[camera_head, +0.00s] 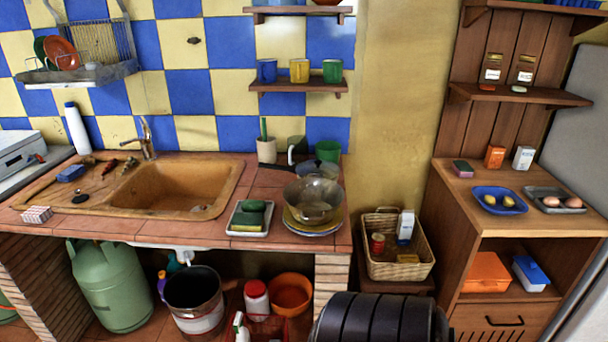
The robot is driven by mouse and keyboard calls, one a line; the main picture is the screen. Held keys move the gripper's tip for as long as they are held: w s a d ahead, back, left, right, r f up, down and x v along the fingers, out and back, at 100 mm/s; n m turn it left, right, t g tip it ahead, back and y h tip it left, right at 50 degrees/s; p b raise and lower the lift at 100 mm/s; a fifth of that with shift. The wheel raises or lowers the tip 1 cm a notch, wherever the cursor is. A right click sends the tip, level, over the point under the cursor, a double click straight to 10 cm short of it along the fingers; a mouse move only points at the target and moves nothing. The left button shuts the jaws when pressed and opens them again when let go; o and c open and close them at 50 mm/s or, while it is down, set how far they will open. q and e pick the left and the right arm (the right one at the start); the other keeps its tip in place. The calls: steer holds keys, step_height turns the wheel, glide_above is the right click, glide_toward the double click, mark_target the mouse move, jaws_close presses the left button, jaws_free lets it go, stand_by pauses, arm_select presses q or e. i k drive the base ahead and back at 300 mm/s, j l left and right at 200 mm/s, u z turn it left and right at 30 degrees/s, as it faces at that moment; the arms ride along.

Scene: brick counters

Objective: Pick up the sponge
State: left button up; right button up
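Several things look like a sponge, and I cannot tell which one the task means. A small block with a dark top and pink side (462,169) lies on the right wooden counter, left of the orange box. A blue block (70,173) lies on the left part of the wooden sink board. A green and yellow block (246,226) lies in a pale tray (233,232) on the tiled counter, with dark green things beside it. Neither of my grippers shows in the head view, and nothing is seen touching these blocks.
The sink (180,190) is set in the tiled counter. A metal pan (313,200) stands on plates right of the tray. A wicker basket (376,268) stands between the counters. On the right counter are a blue plate (487,208) and a grey tray (541,209) with eggs.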

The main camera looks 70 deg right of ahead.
mark_target(251, 222)
steer(key=z, duration=1.8)
